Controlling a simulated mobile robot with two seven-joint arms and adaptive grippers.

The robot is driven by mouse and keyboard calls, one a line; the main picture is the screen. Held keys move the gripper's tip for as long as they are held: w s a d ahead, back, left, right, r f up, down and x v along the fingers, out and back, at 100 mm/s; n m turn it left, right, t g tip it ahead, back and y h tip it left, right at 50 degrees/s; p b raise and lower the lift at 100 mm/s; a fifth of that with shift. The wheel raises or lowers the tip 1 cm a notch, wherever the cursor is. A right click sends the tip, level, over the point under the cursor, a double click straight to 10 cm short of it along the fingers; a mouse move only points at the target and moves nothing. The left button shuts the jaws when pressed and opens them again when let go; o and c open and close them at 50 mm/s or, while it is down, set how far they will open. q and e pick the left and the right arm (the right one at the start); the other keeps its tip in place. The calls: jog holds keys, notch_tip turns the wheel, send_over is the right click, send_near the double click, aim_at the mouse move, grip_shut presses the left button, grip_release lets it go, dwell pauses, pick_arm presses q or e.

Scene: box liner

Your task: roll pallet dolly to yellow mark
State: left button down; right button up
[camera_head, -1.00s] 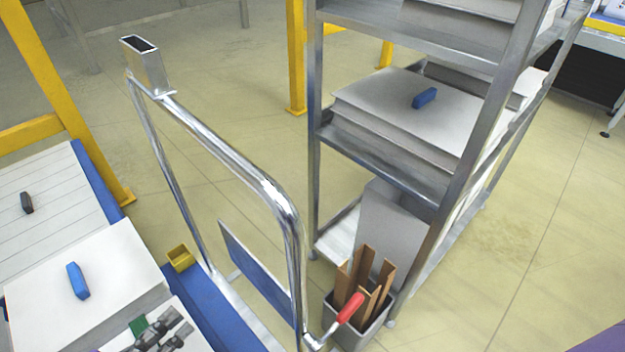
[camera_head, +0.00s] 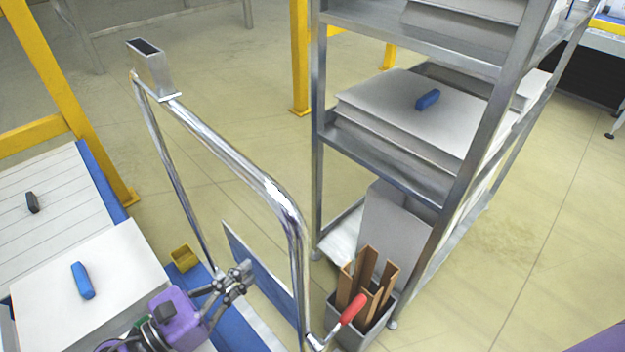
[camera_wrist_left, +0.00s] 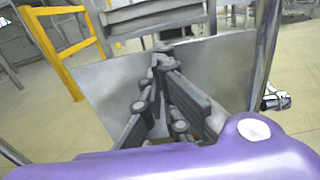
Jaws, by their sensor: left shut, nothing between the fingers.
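The pallet dolly shows as a tall chrome push handle (camera_head: 235,160) above a blue deck (camera_head: 203,283). A red-gripped lever (camera_head: 352,309) sits low at its right post. My left gripper (camera_head: 246,268) is shut and empty, left of the right post and in front of a blue-faced panel (camera_head: 262,275). In the left wrist view its fingertips (camera_wrist_left: 162,48) are together before a grey panel (camera_wrist_left: 215,65), with a chrome post (camera_wrist_left: 266,50) at the right. It does not hold the handle. I cannot make out a yellow floor mark.
A metal shelf rack (camera_head: 317,130) with stacked sheets stands right of the handle. A grey bin (camera_head: 350,338) of brown strips stands close to the lever. White stacks (camera_head: 120,260) and a yellow frame (camera_head: 85,125) are at left. Floor (camera_head: 535,230) is open at right.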

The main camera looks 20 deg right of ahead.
pick_arm(q)
jog(key=shift+w+d, duration=0.1)
jog(key=shift+d, duration=0.15)
